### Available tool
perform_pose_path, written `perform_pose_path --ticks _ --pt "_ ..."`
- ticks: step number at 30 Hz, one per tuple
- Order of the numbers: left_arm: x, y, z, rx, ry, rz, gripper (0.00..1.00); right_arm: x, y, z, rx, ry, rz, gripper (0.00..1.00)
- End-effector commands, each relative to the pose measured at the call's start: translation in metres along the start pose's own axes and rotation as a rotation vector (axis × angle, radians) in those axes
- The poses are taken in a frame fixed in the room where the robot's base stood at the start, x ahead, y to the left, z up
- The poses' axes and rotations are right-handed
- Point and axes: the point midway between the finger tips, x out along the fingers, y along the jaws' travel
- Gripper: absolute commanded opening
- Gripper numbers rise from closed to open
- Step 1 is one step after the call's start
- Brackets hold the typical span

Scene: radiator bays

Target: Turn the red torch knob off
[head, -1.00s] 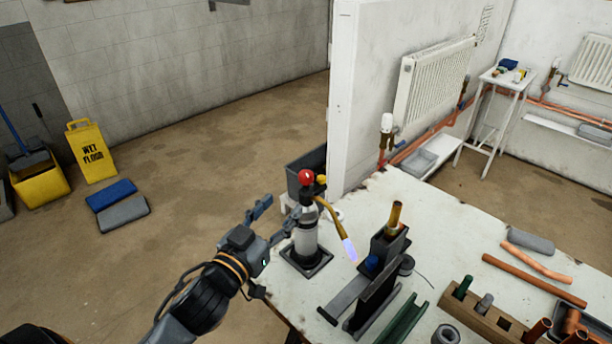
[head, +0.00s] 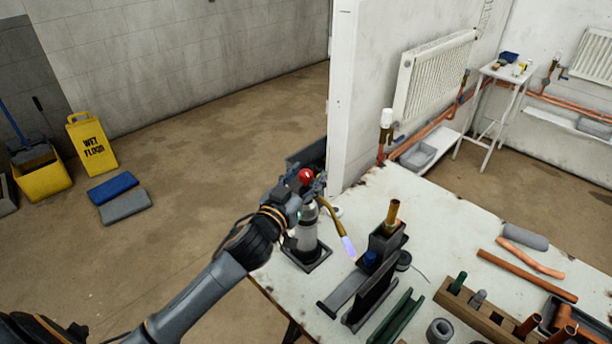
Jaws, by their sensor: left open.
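The red torch knob (head: 306,175) sits on top of the torch, a grey-white cylinder (head: 306,232) standing upright in a dark square base (head: 312,262) at the table's left corner. Its brass nozzle (head: 333,217) points down to the right, with a bluish-white flame (head: 348,246) at the tip. My left gripper (head: 304,184) is at the torch's top, around or right beside the knob. It is open; its fingers are partly hidden behind the knob and the wrist, and I cannot tell whether they touch it. My right gripper is not in view.
Right of the torch stands a dark vise-like fixture (head: 374,288) holding an upright copper pipe (head: 392,213). A wooden block (head: 490,312) and loose copper pipes (head: 527,275) lie further right. A white partition wall (head: 345,100) rises behind the table (head: 440,215).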

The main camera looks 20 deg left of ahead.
Motion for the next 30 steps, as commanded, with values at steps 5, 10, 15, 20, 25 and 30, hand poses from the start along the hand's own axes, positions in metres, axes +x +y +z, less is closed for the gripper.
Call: perform_pose_path --ticks 5,10,15,20,25,30 --pt "0.000 0.000 0.000 0.000 0.000 0.000 0.20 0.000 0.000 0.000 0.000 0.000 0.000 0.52" --pt "0.000 0.000 0.000 0.000 0.000 0.000 0.00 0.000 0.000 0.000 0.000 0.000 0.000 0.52" --pt "0.000 -0.001 -0.001 0.002 0.000 0.013 0.00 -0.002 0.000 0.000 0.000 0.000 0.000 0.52" --pt "0.000 -0.002 -0.001 0.004 -0.003 0.062 0.00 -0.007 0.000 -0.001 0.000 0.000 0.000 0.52" --pt "0.000 -0.003 -0.003 0.008 -0.003 0.168 0.00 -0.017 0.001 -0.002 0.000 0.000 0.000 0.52" --pt "0.000 -0.004 -0.003 0.011 -0.003 0.316 0.00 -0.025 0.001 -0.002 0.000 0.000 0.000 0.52"
